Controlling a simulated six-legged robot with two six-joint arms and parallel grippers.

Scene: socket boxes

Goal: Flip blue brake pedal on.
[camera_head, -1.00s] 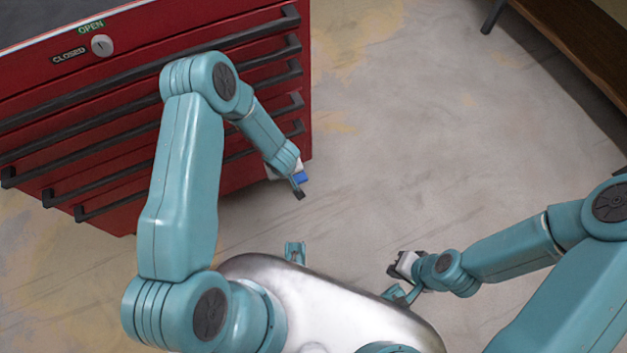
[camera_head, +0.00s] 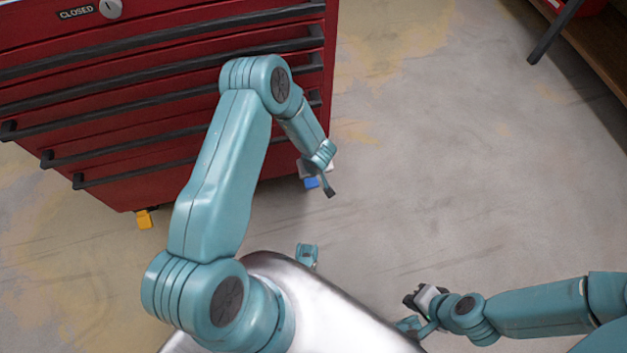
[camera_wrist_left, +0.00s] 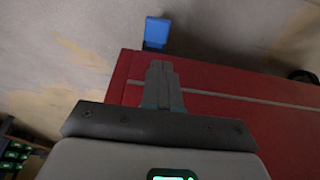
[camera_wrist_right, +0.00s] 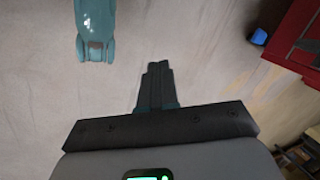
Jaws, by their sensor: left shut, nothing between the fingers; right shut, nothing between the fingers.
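The blue brake pedal (camera_head: 312,183) sticks out low at the right corner of the red tool cabinet (camera_head: 120,190). It also shows at the top of the left wrist view (camera_wrist_left: 157,32) and at the upper right of the right wrist view (camera_wrist_right: 259,37). My left gripper (camera_head: 330,192) is shut and empty, right beside the pedal in the head view; in its wrist view its fingertips (camera_wrist_left: 160,66) point toward the pedal with a small gap in the picture. My right gripper (camera_head: 411,301) is shut and empty, low over the floor, well away from the pedal.
A yellow pedal (camera_head: 144,219) sticks out at the cabinet's lower left. Dark drawer handles (camera_head: 150,128) project from the cabinet front. A brown bench or shelf (camera_head: 590,60) stands at the upper right. The floor (camera_head: 430,170) between is clear.

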